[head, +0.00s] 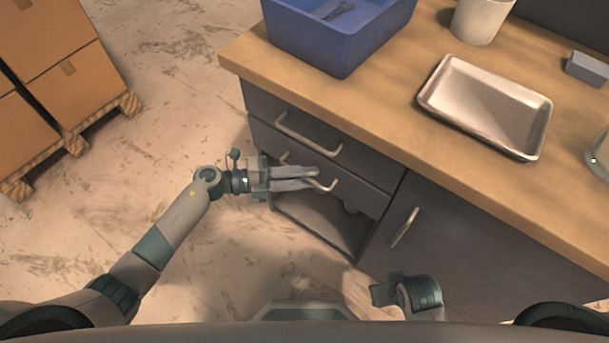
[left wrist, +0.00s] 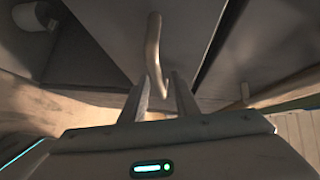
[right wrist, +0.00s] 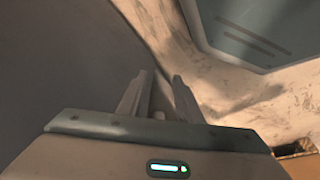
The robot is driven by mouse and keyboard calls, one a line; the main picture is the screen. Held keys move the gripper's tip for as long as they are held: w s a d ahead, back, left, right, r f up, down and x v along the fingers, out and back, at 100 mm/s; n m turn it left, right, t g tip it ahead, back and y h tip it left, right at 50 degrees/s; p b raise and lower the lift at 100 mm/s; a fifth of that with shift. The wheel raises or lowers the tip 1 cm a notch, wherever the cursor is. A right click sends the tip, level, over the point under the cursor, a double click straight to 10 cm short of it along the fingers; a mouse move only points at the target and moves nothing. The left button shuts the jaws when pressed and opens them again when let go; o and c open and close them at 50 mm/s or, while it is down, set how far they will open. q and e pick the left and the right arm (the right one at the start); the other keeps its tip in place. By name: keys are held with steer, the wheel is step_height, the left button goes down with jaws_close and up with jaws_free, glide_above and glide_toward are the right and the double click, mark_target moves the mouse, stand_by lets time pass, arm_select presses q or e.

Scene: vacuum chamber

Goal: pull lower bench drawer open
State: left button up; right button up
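The dark grey lower bench drawer (head: 361,194) sits under the upper drawer (head: 263,110); its front looks level with the one above. Its pale bar handle (head: 327,187) is partly hidden by my left gripper (head: 318,178). In the left wrist view the handle (left wrist: 153,48) runs down between the two fingers of my left gripper (left wrist: 161,78). The fingers stand apart on either side of the bar, and I see no clear contact. My right gripper (right wrist: 162,77) is open and empty, beside a dark grey surface in the right wrist view.
The wooden benchtop (head: 385,125) carries a blue bin (head: 345,50), a metal tray (head: 480,115) and a white cup (head: 482,18). An open dark recess (head: 320,220) lies under the drawers, beside a cupboard door (head: 450,235). Boxes on pallets (head: 75,85) stand left; the floor between is clear.

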steer(key=shift+s+f, duration=0.1)
steer(key=shift+s, duration=0.05)
arm_select(q)
jaws_close()
arm_select(e)
steer(key=shift+s, duration=0.35)
